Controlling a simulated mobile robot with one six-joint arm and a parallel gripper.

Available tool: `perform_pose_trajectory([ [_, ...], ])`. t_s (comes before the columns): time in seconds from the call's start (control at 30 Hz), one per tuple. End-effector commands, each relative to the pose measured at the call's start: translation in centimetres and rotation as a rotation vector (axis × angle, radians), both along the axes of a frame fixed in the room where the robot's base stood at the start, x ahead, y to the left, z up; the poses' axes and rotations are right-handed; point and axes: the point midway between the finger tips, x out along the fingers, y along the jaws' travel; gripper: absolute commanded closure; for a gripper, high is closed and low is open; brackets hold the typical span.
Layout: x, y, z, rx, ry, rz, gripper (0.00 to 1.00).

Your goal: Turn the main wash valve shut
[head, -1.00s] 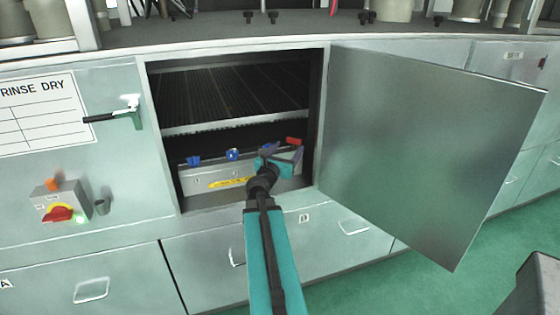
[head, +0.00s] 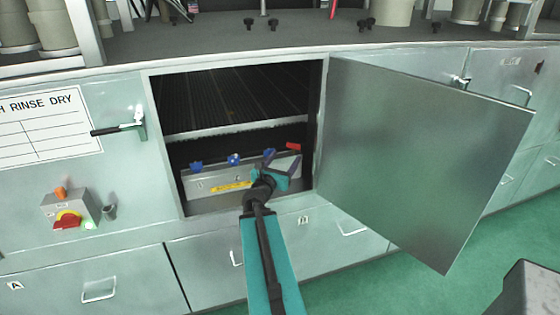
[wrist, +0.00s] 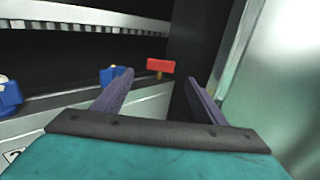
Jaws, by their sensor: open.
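A red valve handle (head: 293,146) sits at the right end of a metal valve box (head: 205,186) inside the open cabinet. It also shows in the wrist view (wrist: 160,67), as a crosswise red bar ahead of my fingers. Several blue knobs (head: 234,159) line the box's top to its left; one blue knob (wrist: 112,74) is partly behind my left finger. My gripper (head: 284,162) is inside the opening, by the box's right end. Its fingers (wrist: 156,80) are apart and empty, with the red handle beyond and between them. No readable label shows which is the main wash valve.
The cabinet door (head: 420,165) stands open on the right. A ribbed rack (head: 240,95) is above the valve box. The cabinet's right side wall is close to my right finger. A switch box (head: 70,208) and a black lever handle (head: 118,130) are on the left panel.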

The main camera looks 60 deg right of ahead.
Motion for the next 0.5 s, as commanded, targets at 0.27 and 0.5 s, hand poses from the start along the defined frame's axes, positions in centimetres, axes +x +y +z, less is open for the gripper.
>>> perform_pose_trajectory([
  [0.27, -0.2, 0.7, 0.4, -0.001, 0.001, 0.003, 0.34],
  [0.5, -0.3, 1.3, 0.4, -0.001, 0.001, 0.004, 0.34],
])
